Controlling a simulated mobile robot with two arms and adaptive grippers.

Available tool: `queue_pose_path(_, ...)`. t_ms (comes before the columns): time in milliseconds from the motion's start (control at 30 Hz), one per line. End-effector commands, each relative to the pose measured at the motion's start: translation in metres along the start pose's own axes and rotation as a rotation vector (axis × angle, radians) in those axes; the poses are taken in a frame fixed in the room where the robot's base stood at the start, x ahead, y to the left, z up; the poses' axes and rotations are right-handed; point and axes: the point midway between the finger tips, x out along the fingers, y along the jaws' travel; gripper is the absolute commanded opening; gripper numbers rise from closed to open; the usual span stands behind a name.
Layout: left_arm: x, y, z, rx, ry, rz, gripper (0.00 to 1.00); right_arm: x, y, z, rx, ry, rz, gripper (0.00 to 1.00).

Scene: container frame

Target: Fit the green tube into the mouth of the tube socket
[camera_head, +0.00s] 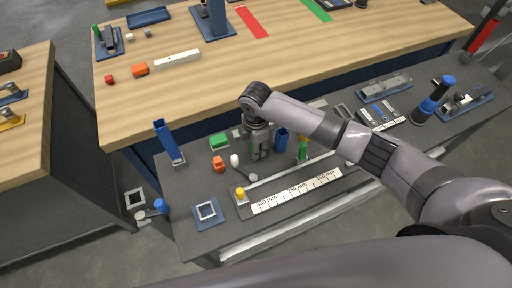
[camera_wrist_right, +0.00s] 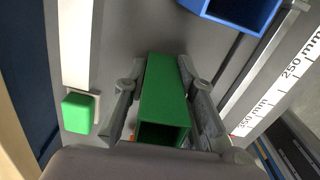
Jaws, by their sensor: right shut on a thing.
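My right gripper (camera_head: 260,153) points down over the dark grey bench, left of its middle. In the right wrist view its two fingers (camera_wrist_right: 159,84) are shut on the green tube (camera_wrist_right: 163,95), a hollow square piece with its open end facing the camera. In the head view the tube is mostly hidden by the gripper. A blue open-topped square holder (camera_head: 282,137) stands just right of the gripper; its rim also shows at the top of the wrist view (camera_wrist_right: 240,14). I cannot tell for sure whether it is the tube socket. My left gripper is not in view.
A green block (camera_head: 219,140), an orange block (camera_head: 218,163) and a white rounded piece (camera_head: 234,160) lie left of the gripper. A tall blue upright (camera_head: 166,139) stands farther left. A ruled strip (camera_head: 297,191) and a blue plate with a square frame (camera_head: 206,211) lie in front.

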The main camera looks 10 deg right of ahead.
Motion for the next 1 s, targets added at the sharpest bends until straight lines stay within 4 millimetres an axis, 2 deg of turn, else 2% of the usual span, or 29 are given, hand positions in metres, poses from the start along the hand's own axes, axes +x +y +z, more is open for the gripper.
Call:
queue_pose_path(167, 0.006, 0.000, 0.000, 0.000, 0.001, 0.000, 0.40, -0.027, 0.002, 0.000, -0.001, 0.001, 0.007, 0.00)
queue_pose_path(500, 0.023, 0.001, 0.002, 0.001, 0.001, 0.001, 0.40, -0.115, 0.002, 0.000, -0.001, 0.000, 0.008, 0.00)
queue_pose_path(700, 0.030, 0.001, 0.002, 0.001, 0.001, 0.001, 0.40, -0.157, 0.001, 0.000, 0.000, 0.000, 0.005, 0.00)
queue_pose_path(800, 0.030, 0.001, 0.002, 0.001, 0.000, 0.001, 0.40, -0.173, 0.001, 0.001, 0.000, -0.001, 0.004, 0.00)
queue_pose_path(1000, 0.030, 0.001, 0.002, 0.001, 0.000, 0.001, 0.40, -0.189, 0.000, 0.000, 0.000, 0.000, 0.002, 0.00)
